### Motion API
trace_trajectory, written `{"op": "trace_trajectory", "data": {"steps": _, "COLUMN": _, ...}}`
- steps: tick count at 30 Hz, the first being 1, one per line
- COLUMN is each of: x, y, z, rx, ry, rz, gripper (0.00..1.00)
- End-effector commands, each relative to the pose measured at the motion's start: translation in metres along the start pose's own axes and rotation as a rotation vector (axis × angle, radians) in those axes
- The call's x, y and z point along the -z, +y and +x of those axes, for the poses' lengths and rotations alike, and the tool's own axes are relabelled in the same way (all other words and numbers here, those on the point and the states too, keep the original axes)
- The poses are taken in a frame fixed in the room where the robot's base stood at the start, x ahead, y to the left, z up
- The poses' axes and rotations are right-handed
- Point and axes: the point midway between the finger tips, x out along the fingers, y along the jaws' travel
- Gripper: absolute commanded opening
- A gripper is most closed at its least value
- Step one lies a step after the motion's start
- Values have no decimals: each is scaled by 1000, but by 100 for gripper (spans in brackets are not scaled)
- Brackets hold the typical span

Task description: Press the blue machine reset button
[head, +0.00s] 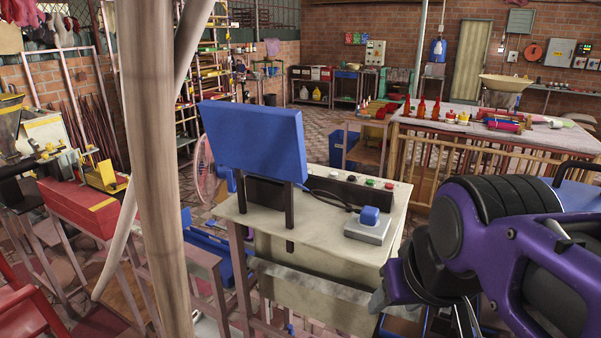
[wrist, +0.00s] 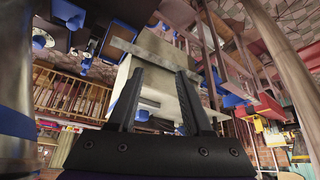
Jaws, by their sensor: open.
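The machine is a pale cabinet (head: 325,240) with a blue panel (head: 252,140) raised on dark posts, at the middle of the head view. A dark strip along its back carries small round buttons, including a green one (head: 351,179) and a red one (head: 370,183).
A wooden post (head: 152,150) stands close in front, left of the machine. A red machine bench (head: 82,205) is at the left. A long table (head: 560,138) with red bottles stands behind at the right. A pink fan (head: 203,167) is beside the cabinet.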

Motion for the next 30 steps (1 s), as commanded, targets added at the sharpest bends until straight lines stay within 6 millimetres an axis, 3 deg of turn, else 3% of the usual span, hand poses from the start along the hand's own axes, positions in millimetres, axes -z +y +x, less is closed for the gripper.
{"op": "trace_trajectory", "data": {"steps": 4, "x": 0, "y": 0, "z": 0, "rx": 0, "ry": 0, "rz": 0, "gripper": 50}}
{"op": "trace_trajectory", "data": {"steps": 12, "x": 0, "y": 0, "z": 0, "rx": 0, "ry": 0, "rz": 0, "gripper": 1}}
{"op": "trace_trajectory", "data": {"steps": 30, "x": 0, "y": 0, "z": 0, "rx": 0, "ry": 0, "rz": 0, "gripper": 0}}
